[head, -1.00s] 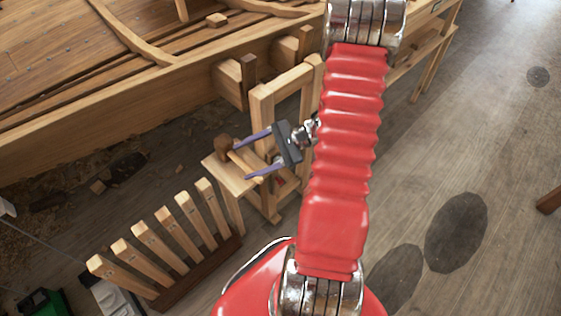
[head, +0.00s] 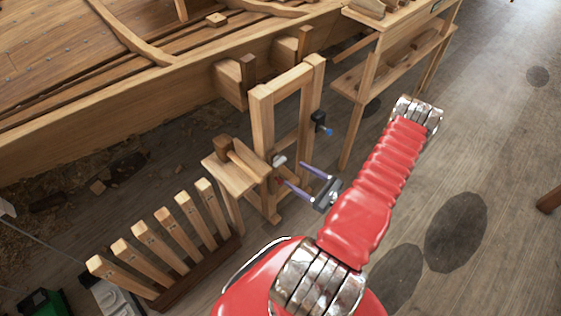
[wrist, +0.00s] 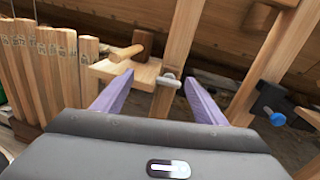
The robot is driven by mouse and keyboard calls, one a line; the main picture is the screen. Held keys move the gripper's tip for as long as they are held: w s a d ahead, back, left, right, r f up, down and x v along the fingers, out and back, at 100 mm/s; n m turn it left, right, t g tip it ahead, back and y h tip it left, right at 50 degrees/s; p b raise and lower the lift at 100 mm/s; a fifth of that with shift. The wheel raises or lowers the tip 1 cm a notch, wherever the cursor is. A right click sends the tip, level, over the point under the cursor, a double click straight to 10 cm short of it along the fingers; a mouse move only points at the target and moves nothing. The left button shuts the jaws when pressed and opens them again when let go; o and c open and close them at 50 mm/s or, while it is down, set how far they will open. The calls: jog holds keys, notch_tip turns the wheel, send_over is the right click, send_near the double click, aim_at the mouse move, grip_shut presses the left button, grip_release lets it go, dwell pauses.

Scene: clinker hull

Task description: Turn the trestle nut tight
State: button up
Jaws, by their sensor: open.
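The wooden trestle (head: 262,125) stands upright beside the hull, and its posts also show in the wrist view (wrist: 182,45). A small pale grey metal piece, which looks like the trestle nut (head: 279,160), sits low on the near post. In the wrist view the nut (wrist: 170,77) appears between my fingertips, nearer the right one, and beyond them. My gripper (head: 294,174) is open, its two purple fingers pointing at the trestle from the right. In the wrist view the gripper (wrist: 158,76) holds nothing. Whether a finger touches the nut cannot be told.
A wooden mallet (head: 224,147) lies on a small ledge (head: 232,178) left of the trestle. A black clamp with a blue knob (head: 320,122) is on the far post. A slatted rack (head: 180,240) stands lower left. A workbench (head: 385,50) is behind; open floor lies right.

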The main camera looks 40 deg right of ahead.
aim_at(282, 163)
jog(key=s+f+m+h, duration=0.1)
jog(key=s+d+f+m+h, duration=0.1)
jog(key=f, duration=0.1)
jog(key=shift+s+d+f+h, duration=0.15)
jog(key=shift+d+f+h, duration=0.05)
jog(key=shift+h, duration=0.2)
jog(key=shift+w+a, duration=0.15)
jog(key=shift+w, duration=3.35)
jog(key=shift+w+a, duration=0.1)
jog(key=shift+w, duration=3.35)
jog(key=shift+c, duration=0.5)
jog(key=c, duration=0.9)
jog(key=shift+c, duration=0.2)
